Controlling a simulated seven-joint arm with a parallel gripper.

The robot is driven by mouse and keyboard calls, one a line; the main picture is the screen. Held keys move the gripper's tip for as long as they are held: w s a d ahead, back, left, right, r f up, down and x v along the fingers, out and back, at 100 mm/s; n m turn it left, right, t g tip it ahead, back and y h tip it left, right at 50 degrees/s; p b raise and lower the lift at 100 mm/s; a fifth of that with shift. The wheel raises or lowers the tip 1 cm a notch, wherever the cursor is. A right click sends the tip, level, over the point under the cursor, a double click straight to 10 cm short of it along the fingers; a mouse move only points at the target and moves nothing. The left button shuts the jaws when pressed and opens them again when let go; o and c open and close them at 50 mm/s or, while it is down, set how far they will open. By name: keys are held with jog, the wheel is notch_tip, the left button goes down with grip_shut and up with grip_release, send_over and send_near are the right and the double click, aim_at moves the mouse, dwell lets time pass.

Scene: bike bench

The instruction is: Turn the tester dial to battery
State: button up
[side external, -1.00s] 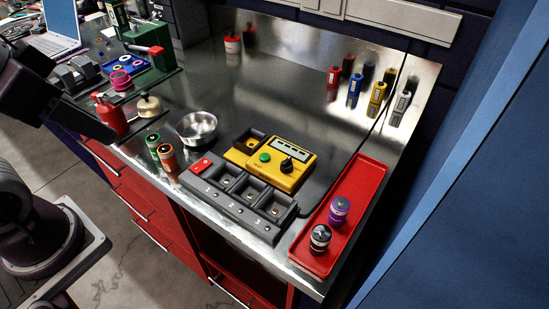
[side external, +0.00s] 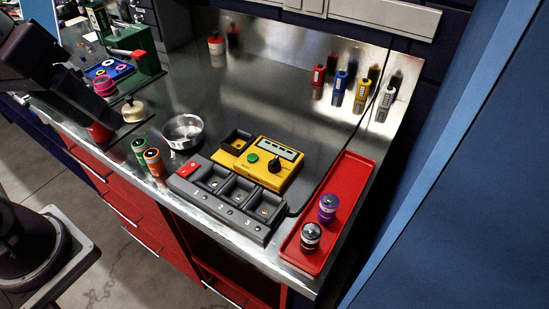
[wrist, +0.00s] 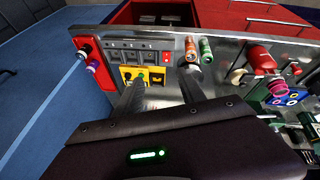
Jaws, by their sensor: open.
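The yellow tester (side external: 262,180) sits on the steel bench. It has a grey display strip (side external: 278,148), a green button (side external: 252,157) and a black dial (side external: 275,165). The dial's pointer and its markings are too small to read. In the wrist view the tester (wrist: 125,70) shows beyond my fingers, partly covered by one of them. My gripper (wrist: 160,85) is open and empty, its two fingers apart.
A grey bay block (side external: 225,208) with a red switch adjoins the tester's front. Green and orange batteries (side external: 153,162) and a metal bowl (side external: 184,130) stand left of it. A red tray (side external: 300,255) with two cells lies right. Coloured bottles (side external: 340,88) stand behind. Bench behind the tester is clear.

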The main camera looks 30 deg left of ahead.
jog(key=w+d+n+g+h, duration=0.1)
jog(key=w+d+n+g, duration=0.25)
jog(key=w+n, duration=0.55)
jog(key=n+g+y, duration=0.1)
jog(key=n+y, duration=0.1)
jog(key=n, duration=0.8)
send_over(274, 160)
notch_tip(274, 160, down, 12)
jog(key=shift+f, duration=0.1)
jog(key=shift+n, duration=0.4)
notch_tip(274, 160, down, 7)
jog(key=shift+r, duration=0.15)
jog(key=shift+f, duration=0.25)
grip_shut()
